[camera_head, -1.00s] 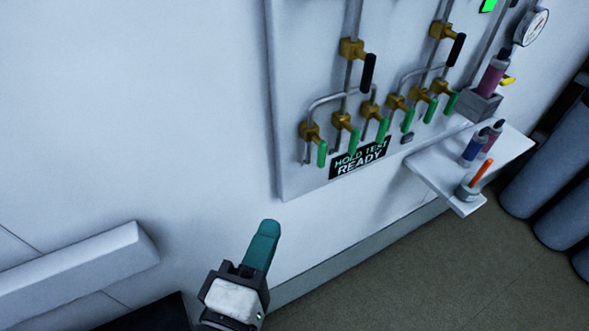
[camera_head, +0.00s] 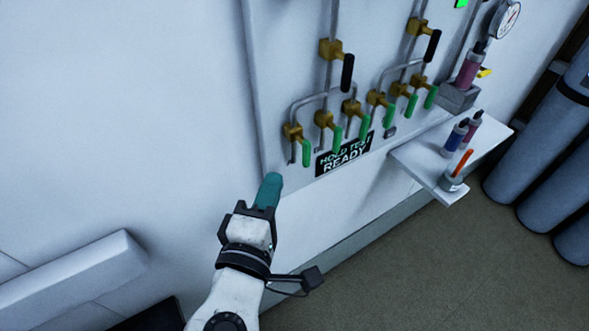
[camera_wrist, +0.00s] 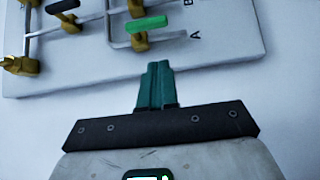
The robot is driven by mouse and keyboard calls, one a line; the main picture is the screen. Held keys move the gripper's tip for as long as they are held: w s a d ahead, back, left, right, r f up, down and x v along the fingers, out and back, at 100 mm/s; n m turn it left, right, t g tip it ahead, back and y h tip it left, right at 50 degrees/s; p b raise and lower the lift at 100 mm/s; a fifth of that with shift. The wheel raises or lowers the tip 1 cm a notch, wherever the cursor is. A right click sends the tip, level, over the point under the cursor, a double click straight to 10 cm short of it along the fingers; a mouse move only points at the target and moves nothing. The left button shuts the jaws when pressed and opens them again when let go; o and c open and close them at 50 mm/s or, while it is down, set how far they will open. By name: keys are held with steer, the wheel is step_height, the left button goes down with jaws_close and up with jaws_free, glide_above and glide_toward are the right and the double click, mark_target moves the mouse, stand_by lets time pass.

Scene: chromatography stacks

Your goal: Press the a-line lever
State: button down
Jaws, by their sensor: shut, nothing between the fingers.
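The a-line lever is most likely the leftmost green handle (camera_head: 306,152) on the wall panel in the head view. In the wrist view a green handle (camera_wrist: 147,24) on a brass valve sits beside a letter A (camera_wrist: 195,35). My gripper (camera_head: 271,177) has teal fingers, shut together and empty. It is below and left of that handle in the head view, near the panel's lower left corner, apart from the handle. In the wrist view my gripper (camera_wrist: 156,66) points at the panel edge, with the green handle beyond its tips.
Several other green handles (camera_head: 364,127) and two black handles (camera_head: 347,73) hang close by on the panel (camera_head: 290,190). A sign (camera_head: 343,156) reads HOLD TEST READY. A shelf (camera_head: 420,172) with vials juts out at right. Grey cylinders (camera_head: 530,125) stand beyond.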

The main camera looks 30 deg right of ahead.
mark_target(306, 154)
steer(key=shift+w+d+p, duration=0.2)
steer(key=shift+d, duration=1)
steer(key=shift+w+d+p, duration=0.15)
steer(key=shift+d, duration=1.05)
steer(key=shift+w+f, duration=0.1)
